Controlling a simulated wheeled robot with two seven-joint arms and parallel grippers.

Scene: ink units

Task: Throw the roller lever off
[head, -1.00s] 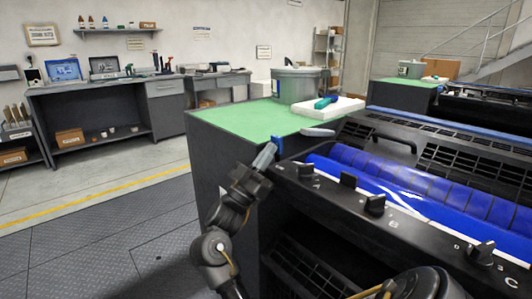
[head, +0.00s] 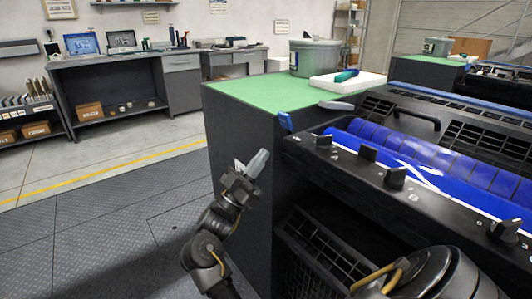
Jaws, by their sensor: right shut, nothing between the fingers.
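A blue lever (head: 285,121) sticks up at the near left end of the black ink unit (head: 300,153), beside the green-topped cabinet. It leans to the left; I take it as the roller lever, though no label on it is readable. My right gripper (head: 259,160) is shut and empty. It is below and left of the lever, in front of the dark cabinet side, apart from the lever. My left gripper is not in view.
Black knobs (head: 367,153) stand along the front panel, before the blue roller (head: 400,150). The green cabinet top (head: 255,95) carries a grey tub (head: 314,60) and a white pad (head: 340,84). Open floor lies to the left.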

